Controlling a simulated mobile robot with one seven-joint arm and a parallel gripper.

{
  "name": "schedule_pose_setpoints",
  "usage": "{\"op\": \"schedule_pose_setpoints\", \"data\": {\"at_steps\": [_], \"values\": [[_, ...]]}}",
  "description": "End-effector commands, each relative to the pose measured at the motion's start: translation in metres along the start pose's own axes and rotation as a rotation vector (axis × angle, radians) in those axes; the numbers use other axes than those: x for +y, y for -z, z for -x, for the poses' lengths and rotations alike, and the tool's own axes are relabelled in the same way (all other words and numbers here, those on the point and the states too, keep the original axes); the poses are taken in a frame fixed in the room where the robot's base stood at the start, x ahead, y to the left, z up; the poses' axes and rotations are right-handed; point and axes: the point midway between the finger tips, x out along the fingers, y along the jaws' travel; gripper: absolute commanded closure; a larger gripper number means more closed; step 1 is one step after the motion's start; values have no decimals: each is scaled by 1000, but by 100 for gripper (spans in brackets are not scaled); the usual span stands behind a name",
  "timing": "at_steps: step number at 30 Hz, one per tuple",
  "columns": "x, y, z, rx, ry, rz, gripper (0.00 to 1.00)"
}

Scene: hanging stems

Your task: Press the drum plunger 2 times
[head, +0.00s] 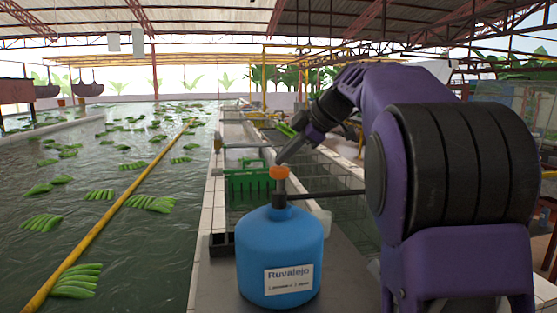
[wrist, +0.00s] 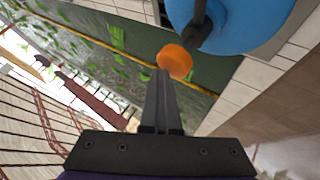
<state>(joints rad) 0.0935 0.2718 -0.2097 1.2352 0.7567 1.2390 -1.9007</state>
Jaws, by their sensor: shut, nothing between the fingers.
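A blue drum (head: 280,253) with a white "Ruvalejo" label stands upright on a grey surface in the head view. Its orange plunger cap (head: 279,172) sits on a dark stem at the top. My gripper (head: 281,162) is shut and empty, angled down with its tips at or just above the cap; I cannot tell if they touch. In the wrist view the shut fingers (wrist: 161,75) point at the orange cap (wrist: 174,61), with the blue drum (wrist: 240,22) beyond it.
A dark rod (head: 330,193) runs sideways from the drum's neck. A green crate (head: 248,187) stands behind the drum. A water basin (head: 110,200) with floating green banana bunches and a yellow pole lies left, past a tiled edge.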

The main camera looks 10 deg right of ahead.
Motion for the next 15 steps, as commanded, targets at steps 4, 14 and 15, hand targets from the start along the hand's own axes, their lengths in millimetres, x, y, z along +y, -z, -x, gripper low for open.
{"op": "schedule_pose_setpoints", "data": {"at_steps": [4, 14, 15], "values": [[4, 4, 5, -1, 1, -1, 100], [5, 5, 6, 0, -1, 0, 100], [6, 6, 7, 0, -1, 0, 100]]}}
